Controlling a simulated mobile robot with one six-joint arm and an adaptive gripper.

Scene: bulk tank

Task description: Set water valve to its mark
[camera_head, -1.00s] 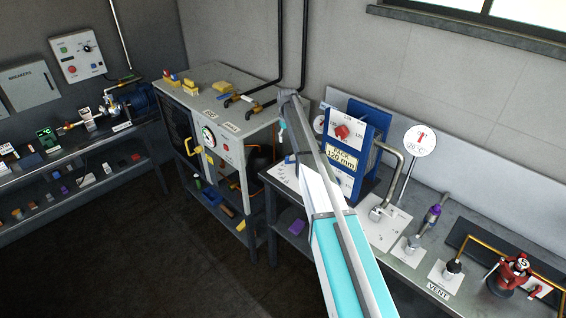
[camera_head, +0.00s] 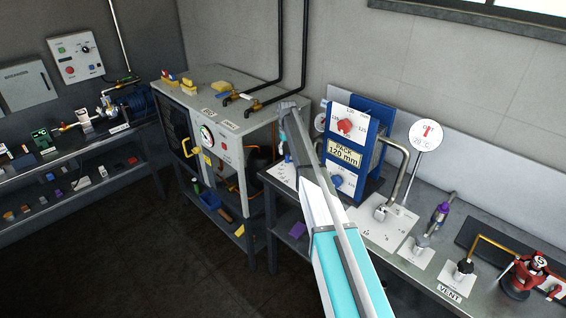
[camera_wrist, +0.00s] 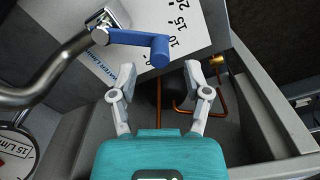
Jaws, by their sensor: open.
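In the wrist view a blue lever handle (camera_wrist: 140,42) sits on a metal pipe fitting, over a white scale plate (camera_wrist: 195,22) printed with numbers such as 10 and 15. The handle's rounded end is just beyond the gap between the fingertips; contact cannot be told. In the head view the white plate (camera_head: 283,174) shows beside my arm, which hides most of the gripper and handle.
A blue pack unit (camera_head: 372,115) with a red knob (camera_head: 345,126) stands right of my arm. A curved grey pipe (camera_wrist: 40,85) runs close on the wrist view's left. A grey cabinet (camera_head: 215,100) stands left of the bench, with floor in front.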

